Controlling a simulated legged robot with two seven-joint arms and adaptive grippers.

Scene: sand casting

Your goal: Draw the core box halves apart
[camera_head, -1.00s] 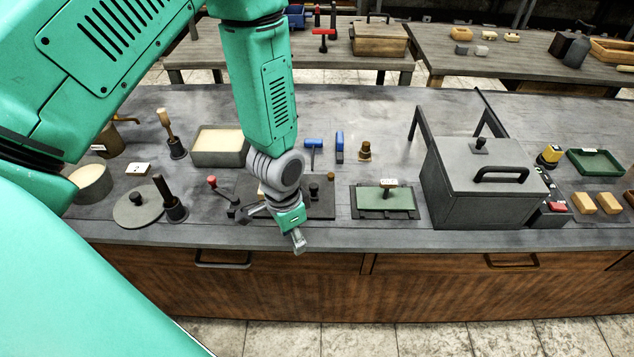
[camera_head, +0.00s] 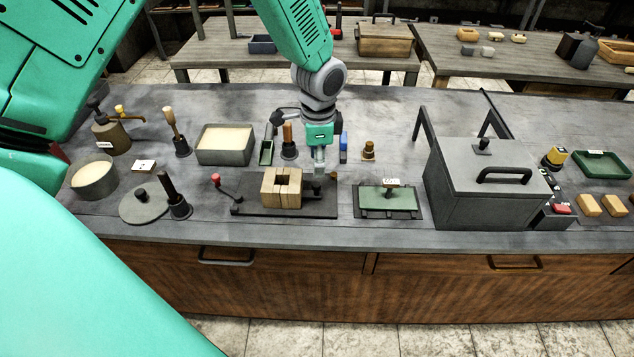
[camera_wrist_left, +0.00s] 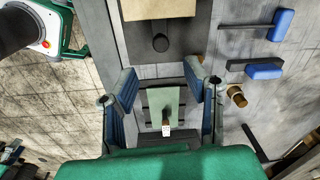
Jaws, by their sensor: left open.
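The core box (camera_head: 268,190) is a light wooden block with a dark opening in its top and a seam down its front. It sits on a dark base plate (camera_head: 250,208) on the bench. I cannot tell whether its halves touch. In the left wrist view a pale block at the top edge (camera_wrist_left: 158,8) appears to be the core box, partly cut off. My left gripper (camera_head: 319,165) is open and empty, pointing down just right of and behind the core box. Its spread fingers show in the left wrist view (camera_wrist_left: 163,92). My right gripper is in neither view.
A red-knobbed lever (camera_head: 216,178) stands at the plate's left. A green plate (camera_head: 385,200) lies to the right, before a large grey lidded box (camera_head: 480,185). A sand tray (camera_head: 225,150) and blue tools (camera_head: 343,150) sit behind. The front bench strip is clear.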

